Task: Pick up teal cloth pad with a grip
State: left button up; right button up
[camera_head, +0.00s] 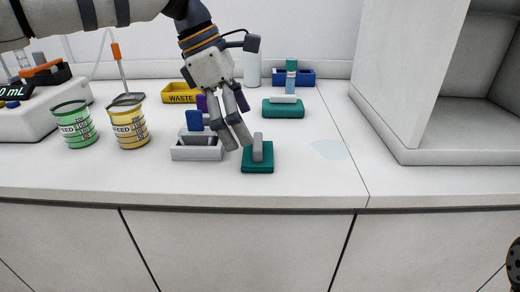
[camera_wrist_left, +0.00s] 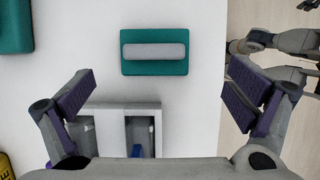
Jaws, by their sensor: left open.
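The teal pad with a grey bar grip (camera_head: 258,165) lies flat near the counter's front edge. In the left wrist view the pad (camera_wrist_left: 155,68) lies ahead of my fingers, its grip running across the picture. My left gripper (camera_head: 236,137) is open and empty, pointing down just above and left of the pad. In the left wrist view its two fingers (camera_wrist_left: 160,95) are wide apart, with nothing between them touching. What seems to be my right gripper (camera_wrist_left: 245,44) shows at the upper right there, too unclear to judge its jaws.
A grey divided holder (camera_head: 196,153) sits close left of the pad. A second teal pad (camera_head: 284,109) lies behind it. A yellow WASTE tray (camera_head: 180,92), green beaker (camera_head: 75,126) and yellow beaker (camera_head: 128,126) stand left. A pale blue wet patch (camera_head: 330,149) lies right; counter there is otherwise clear.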

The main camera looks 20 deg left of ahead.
aim_at(255, 140)
pick_arm(q)
jog(key=x, duration=0.6)
jog(key=shift+w+d+r, duration=0.1)
jog(key=shift+w+d, duration=0.05)
jog(key=shift+w, duration=0.25)
jog(key=c, duration=1.2)
